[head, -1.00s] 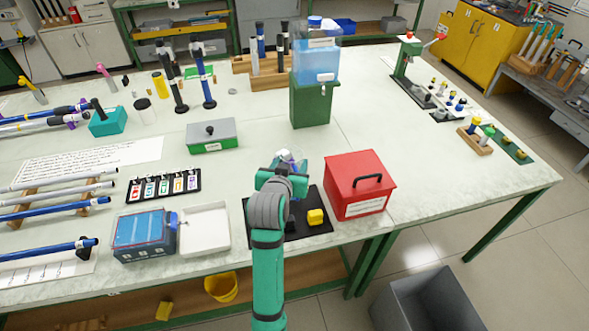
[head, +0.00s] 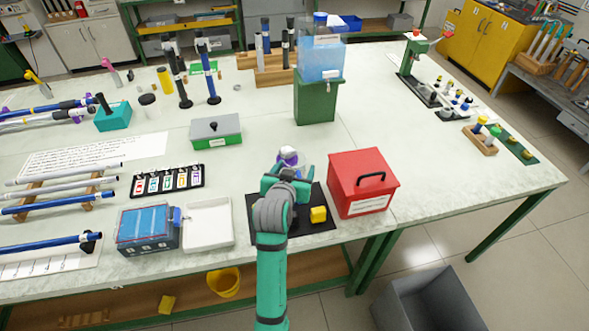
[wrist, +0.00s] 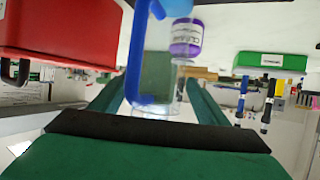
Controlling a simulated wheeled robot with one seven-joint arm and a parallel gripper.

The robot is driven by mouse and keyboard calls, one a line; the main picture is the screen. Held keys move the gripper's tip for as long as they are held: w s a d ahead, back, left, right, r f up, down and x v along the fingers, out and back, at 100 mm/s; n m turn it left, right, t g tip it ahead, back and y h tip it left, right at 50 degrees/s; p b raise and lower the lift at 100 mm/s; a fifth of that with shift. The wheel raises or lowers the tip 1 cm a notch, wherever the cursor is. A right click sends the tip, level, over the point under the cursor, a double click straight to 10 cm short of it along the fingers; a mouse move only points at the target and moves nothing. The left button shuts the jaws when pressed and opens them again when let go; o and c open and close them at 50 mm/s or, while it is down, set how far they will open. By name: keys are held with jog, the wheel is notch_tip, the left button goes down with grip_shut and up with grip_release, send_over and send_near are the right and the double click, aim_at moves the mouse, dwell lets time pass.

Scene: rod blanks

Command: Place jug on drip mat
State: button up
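In the wrist view, which shows the scene upside down, the jug (wrist: 165,65) has a clear body and a long blue handle (wrist: 142,60). In the head view my gripper (head: 286,178) is over the far part of a black mat (head: 315,226), apparently the drip mat, and my arm hides most of the jug. A purple-labelled bottle (wrist: 186,38) shows close beyond the jug; purple and white also show past my gripper in the head view.
A red box (head: 361,190) stands close on the right, a white tray (head: 208,240) on the left. A green stand with a blue water tank (head: 316,97) is behind. The table between has clear room.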

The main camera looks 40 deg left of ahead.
jog(key=shift+r, duration=0.15)
jog(key=v, duration=1.2)
jog(key=s+d+f+t+h, duration=0.1)
jog(key=s+d+f, duration=0.2)
jog(key=d+f, duration=0.55)
jog(key=s+d+f, duration=0.3)
jog(key=d+f, duration=0.3)
jog(key=d, duration=0.5)
jog(key=s+d+m+t+h, duration=0.1)
jog(key=s+d+m+h, duration=0.1)
jog(key=s+d, duration=0.4)
jog(key=s+d+r+m+t+h, duration=0.1)
jog(key=s+d, duration=0.6)
jog(key=s, duration=0.8)
jog(key=shift+m+h, duration=0.7)
jog(key=shift+m, duration=0.2)
